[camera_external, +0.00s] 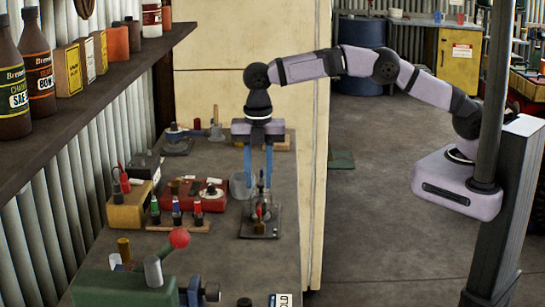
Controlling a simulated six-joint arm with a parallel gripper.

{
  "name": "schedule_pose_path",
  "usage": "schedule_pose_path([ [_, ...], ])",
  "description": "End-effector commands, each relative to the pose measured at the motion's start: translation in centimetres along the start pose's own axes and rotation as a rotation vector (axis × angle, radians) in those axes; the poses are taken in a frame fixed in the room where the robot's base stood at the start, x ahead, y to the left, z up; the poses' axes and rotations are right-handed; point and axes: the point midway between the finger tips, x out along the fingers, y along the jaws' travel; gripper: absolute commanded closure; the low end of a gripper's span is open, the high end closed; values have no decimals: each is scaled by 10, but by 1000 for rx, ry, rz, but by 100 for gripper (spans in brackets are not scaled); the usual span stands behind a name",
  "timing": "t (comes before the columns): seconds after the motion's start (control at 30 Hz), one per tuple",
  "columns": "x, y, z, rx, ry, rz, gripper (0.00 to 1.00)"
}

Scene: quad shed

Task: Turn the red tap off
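A small fixture on a dark plate (259,233) stands on the workbench near its right edge. It has thin upright parts and a small red part (258,212) low at its front, which may be the red tap; it is too small to tell its shape or setting. My gripper (259,186) points straight down over this fixture. Its two blue fingers are apart, one on each side of the fixture's upper parts. I see nothing clearly pinched between them, and cannot tell whether they touch the fixture.
Left of the fixture are a red box (205,194), a clear cup (240,186), and a wooden block with coloured-handled tools (178,224). A green vise (130,286) with a red ball knob stands in front. A shelf (110,80) with bottles overhangs the left. Open floor lies right.

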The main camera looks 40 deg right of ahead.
Motion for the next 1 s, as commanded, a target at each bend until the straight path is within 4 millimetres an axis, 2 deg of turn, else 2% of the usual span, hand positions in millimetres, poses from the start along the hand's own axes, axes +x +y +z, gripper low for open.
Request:
schedule_pose_path([
  [0.5,58,-1,1,3,0,-4,72],
  [0.7,67,-1,1,3,0,-1,72],
  [0.93,68,-1,1,3,0,-1,72],
  [0.97,68,-1,1,3,0,-1,77],
  [1.0,68,-1,1,3,0,-1,86],
])
